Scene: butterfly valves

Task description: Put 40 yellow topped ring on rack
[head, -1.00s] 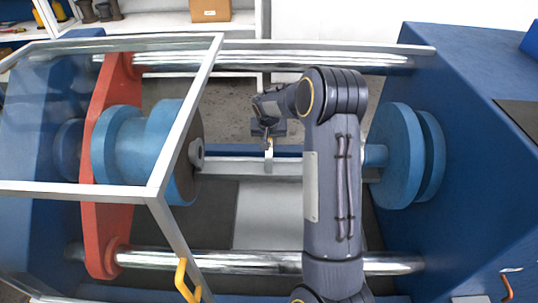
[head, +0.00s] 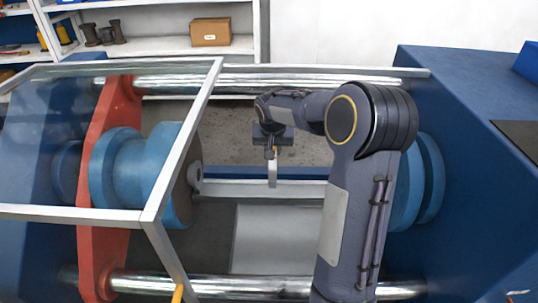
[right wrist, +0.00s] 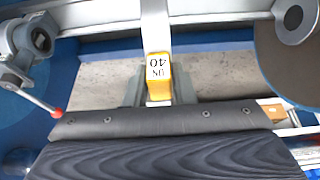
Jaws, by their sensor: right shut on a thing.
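My right gripper (head: 272,150) is shut on the yellow topped ring (head: 272,175), which hangs below it, seen nearly edge-on, in front of a grey bar between the blue flanges. In the right wrist view, the gripper fingers (right wrist: 158,92) are on both sides of the ring's yellow top (right wrist: 158,72). The top's label reads DN 40, upside down. A pale band of the ring (right wrist: 155,25) runs up from the top. I cannot tell if the ring touches the bar. A shelf rack (head: 160,45) stands at the back left. My left gripper is out of view.
A blue valve body (head: 145,170) and red plate (head: 105,180) are at left, behind a framed clear guard (head: 182,150). A blue flange (head: 430,180) is at right. Steel rods (head: 230,82) cross above and below. A cardboard box (head: 210,32) sits on the shelf.

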